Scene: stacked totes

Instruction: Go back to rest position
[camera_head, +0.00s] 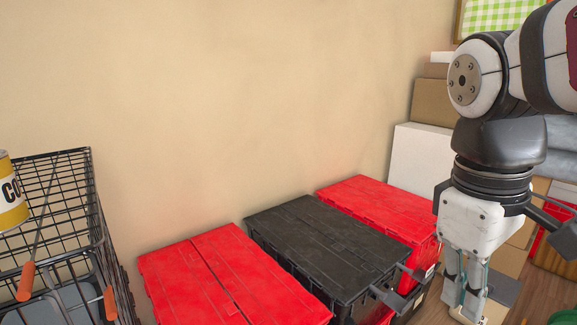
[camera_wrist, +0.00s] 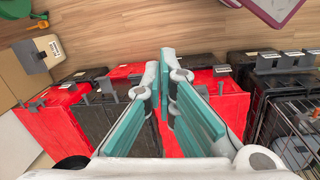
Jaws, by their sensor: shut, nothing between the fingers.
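My gripper (camera_head: 465,298) hangs at the right in the head view, pointing down, to the right of the totes and apart from them. In the wrist view my gripper (camera_wrist: 167,75) shows its two teal-padded fingers close together at the tips, with nothing between them. The fingers lie in front of the tote row in that view, hiding part of a red tote.
A black-lidded tote (camera_head: 325,243) stands between a near red tote (camera_head: 225,275) and a far red tote (camera_head: 385,205) along the wall. A black wire cage (camera_head: 95,215) is at left. White and brown boxes (camera_head: 422,155) stand behind. Wooden floor (camera_wrist: 190,25) is clear in front.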

